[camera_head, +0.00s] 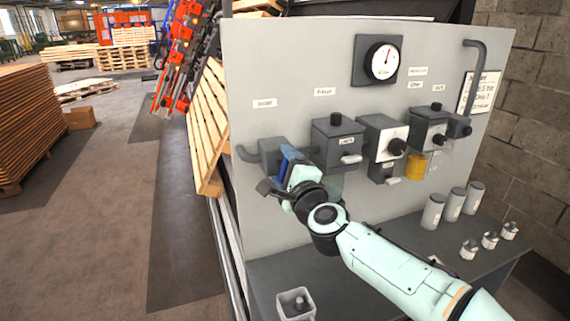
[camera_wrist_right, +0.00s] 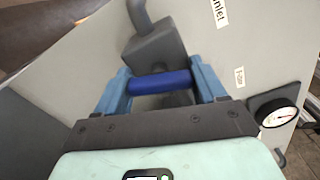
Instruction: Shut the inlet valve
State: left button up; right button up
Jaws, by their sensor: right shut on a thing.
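The inlet valve (camera_head: 271,149) is a grey block on a bent pipe at the left of the grey panel (camera_head: 262,67), below a small label. Its blue handle (camera_wrist_right: 162,83) shows in the wrist view, lying crosswise in front of the grey valve body (camera_wrist_right: 155,50). My right gripper (camera_head: 291,166) is at the valve. Its two blue fingers are shut on the handle, one at each end. In the head view the gripper hides part of the valve and most of the handle. My left gripper is out of view.
To the right on the panel are grey boxes with knobs (camera_head: 338,140), a yellow cup (camera_head: 415,166) and a round gauge (camera_head: 381,60). A ledge (camera_head: 375,247) below holds several metal cylinders and a square grey cup (camera_head: 295,304). Pallets (camera_head: 207,125) stand behind the panel's left edge.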

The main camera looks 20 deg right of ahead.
jog(key=shift+n+p, duration=0.55)
jog(key=shift+n, duration=1.05)
jog(key=o, duration=1)
jog(key=shift+o, duration=0.2)
jog(key=shift+s, duration=0.1)
jog(key=s, duration=1.3)
jog(key=shift+a+b, duration=0.4)
